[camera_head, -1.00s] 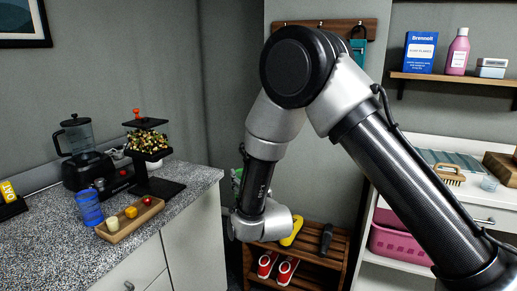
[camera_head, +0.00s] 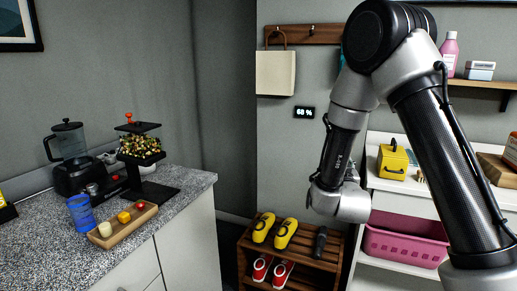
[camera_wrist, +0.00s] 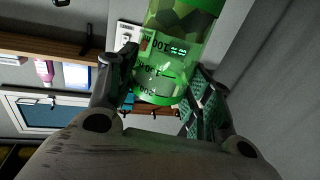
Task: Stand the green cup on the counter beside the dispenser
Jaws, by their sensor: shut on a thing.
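The green cup (camera_wrist: 172,60), clear green with dark measuring marks, is between the fingers of my gripper (camera_wrist: 165,76) in the wrist view. My gripper is shut on it, and the cup is tilted in that picture. In the head view my arm's wrist hides both the gripper and the cup. The dispenser (camera_head: 140,147), a dark stand filled with mixed coloured pieces and topped by an orange knob, stands on the speckled counter (camera_head: 40,250) at left. My gripper is well to the right of the counter, away from it.
A blue cup (camera_head: 81,212) and a wooden tray (camera_head: 122,231) with small items stand in front of the dispenser. A blender (camera_head: 70,160) is left of it. Bare counter shows at the front left. A shoe rack (camera_head: 262,240) and a pink basket (camera_head: 400,246) are right of the counter.

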